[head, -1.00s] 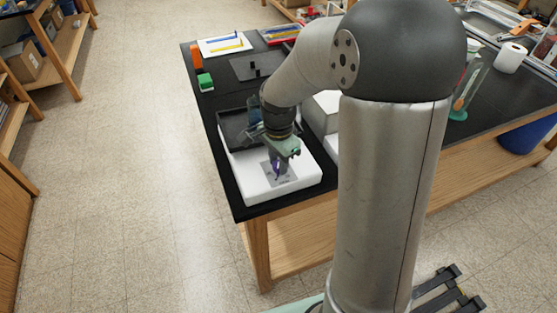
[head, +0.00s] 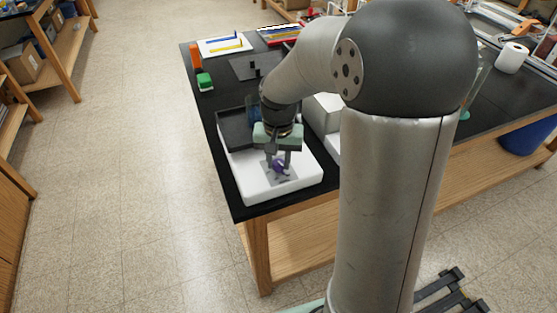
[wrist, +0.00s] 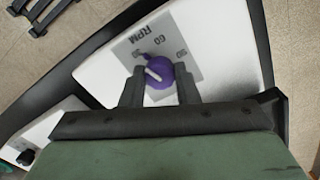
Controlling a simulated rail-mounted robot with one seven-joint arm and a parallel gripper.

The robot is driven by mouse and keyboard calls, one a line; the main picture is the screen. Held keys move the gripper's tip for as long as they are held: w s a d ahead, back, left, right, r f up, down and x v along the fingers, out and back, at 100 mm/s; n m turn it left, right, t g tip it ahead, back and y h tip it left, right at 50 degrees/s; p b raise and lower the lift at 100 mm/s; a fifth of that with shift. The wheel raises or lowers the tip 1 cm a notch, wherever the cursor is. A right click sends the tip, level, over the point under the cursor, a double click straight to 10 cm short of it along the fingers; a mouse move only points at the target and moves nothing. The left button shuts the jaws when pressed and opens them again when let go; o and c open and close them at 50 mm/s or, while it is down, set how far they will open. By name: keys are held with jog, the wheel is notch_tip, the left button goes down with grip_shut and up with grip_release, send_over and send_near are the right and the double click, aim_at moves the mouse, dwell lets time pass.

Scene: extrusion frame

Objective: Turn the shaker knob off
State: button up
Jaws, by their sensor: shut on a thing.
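The shaker (head: 259,190) is a white box with a black tray (head: 233,132) on top, at the near left corner of the black bench. Its purple knob (wrist: 160,78) sits on a grey dial plate (wrist: 190,50) marked RPM with numbers. My gripper (wrist: 160,88) is shut on the knob, one finger on each side. In the head view the purple knob (head: 279,168) shows between the fingers of my gripper (head: 279,164).
White equipment (head: 325,115) stands close to the right of the shaker, partly hidden by my arm. Another white unit with a black knob (wrist: 27,157) shows at the wrist view's lower left. A green block (head: 205,81) and an orange item (head: 196,58) stand further back. The floor at left is clear.

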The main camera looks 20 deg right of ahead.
aim_at(278, 162)
jog(key=n, duration=0.7)
jog(key=shift+b, duration=0.3)
jog(key=n, duration=0.7)
jog(key=shift+r, duration=0.1)
jog(key=shift+n, duration=0.3)
jog(key=o, duration=1)
notch_tip(278, 162, up, 17)
jog(key=shift+r, duration=0.2)
